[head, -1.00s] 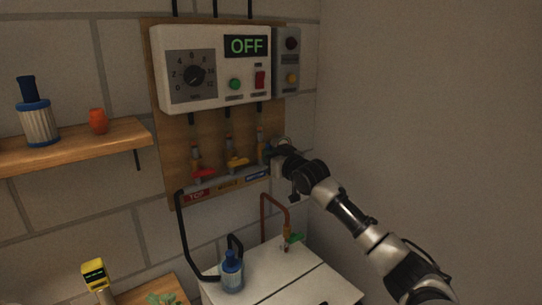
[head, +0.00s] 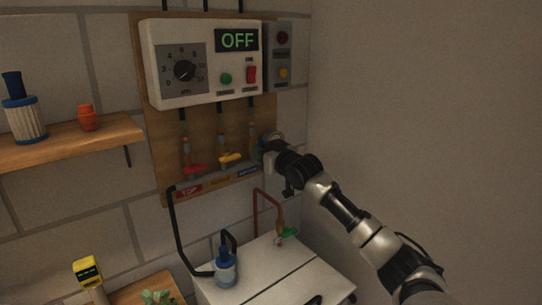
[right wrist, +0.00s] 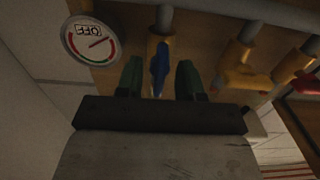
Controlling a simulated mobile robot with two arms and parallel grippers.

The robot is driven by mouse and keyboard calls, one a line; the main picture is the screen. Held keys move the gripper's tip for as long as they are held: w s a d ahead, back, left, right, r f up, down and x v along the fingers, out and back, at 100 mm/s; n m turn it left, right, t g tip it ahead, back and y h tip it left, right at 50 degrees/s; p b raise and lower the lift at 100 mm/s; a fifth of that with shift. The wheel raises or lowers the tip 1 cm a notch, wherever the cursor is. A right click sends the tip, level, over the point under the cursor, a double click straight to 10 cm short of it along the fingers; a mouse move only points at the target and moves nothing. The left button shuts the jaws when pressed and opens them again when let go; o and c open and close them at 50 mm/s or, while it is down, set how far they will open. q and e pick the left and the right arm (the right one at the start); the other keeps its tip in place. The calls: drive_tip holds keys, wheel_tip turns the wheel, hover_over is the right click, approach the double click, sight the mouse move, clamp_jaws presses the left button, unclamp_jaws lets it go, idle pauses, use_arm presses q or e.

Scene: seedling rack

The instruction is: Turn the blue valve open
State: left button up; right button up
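The blue valve handle (right wrist: 160,68) shows in the right wrist view, on a yellowish valve body on a pipe. It stands between the two fingers of my right gripper (right wrist: 159,78), with a visible gap on each side. In the head view my right gripper (head: 266,152) is at the right end of the valve row and hides most of the blue valve. The yellow valve (head: 230,158) and red valve (head: 195,168) are to its left. My left gripper is not in view.
A round gauge (right wrist: 88,41) marked OFF is beside the blue valve. Above is a white control box (head: 205,62) with an OFF display. Below is a white cabinet (head: 270,272) with a blue bottle (head: 225,268). A wooden shelf (head: 70,143) is at left. The right wall is bare.

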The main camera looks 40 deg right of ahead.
drive_tip(key=s+a+b, duration=0.1)
drive_tip(key=s+b, duration=0.2)
drive_tip(key=s, duration=0.7)
drive_tip(key=shift+s+b, duration=0.25)
drive_tip(key=shift+b, duration=0.05)
drive_tip(key=shift+a+f, duration=0.1)
